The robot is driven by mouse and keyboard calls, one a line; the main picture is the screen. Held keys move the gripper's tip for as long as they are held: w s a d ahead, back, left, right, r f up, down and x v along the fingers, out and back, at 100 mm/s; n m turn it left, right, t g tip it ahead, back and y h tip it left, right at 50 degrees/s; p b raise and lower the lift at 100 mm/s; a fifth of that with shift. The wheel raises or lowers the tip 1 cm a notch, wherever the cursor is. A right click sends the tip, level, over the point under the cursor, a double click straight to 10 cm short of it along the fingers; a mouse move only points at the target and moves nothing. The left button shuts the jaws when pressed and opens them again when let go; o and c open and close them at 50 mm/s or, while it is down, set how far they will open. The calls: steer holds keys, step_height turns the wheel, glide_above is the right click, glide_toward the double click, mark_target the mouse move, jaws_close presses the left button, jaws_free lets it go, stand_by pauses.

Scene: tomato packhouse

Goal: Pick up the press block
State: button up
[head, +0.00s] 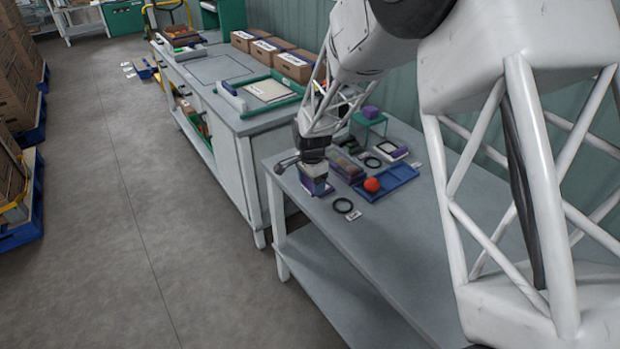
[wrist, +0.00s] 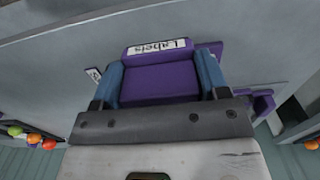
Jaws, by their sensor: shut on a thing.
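My gripper (head: 314,170) points down over the near-left end of the grey table (head: 400,250). In the wrist view its two blue fingers stand on either side of a purple block (wrist: 158,82), and it is shut on that block. Another purple block (head: 370,112) sits on top of a green stand (head: 368,128) at the back.
A blue tray (head: 400,175) with a red tomato (head: 372,185) lies right of my gripper. A second bench (head: 250,125) stands behind at left. The table's front right is clear.

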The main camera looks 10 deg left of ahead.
steer(key=shift+s, duration=0.1)
stand_by(0.5)
steer(key=o, duration=0.4)
steer(key=shift+c, duration=1.2)
steer(key=w+d+r, duration=0.1)
steer(key=w+r, duration=0.3)
steer(key=w, duration=0.3)
steer(key=shift+d+r, duration=0.25)
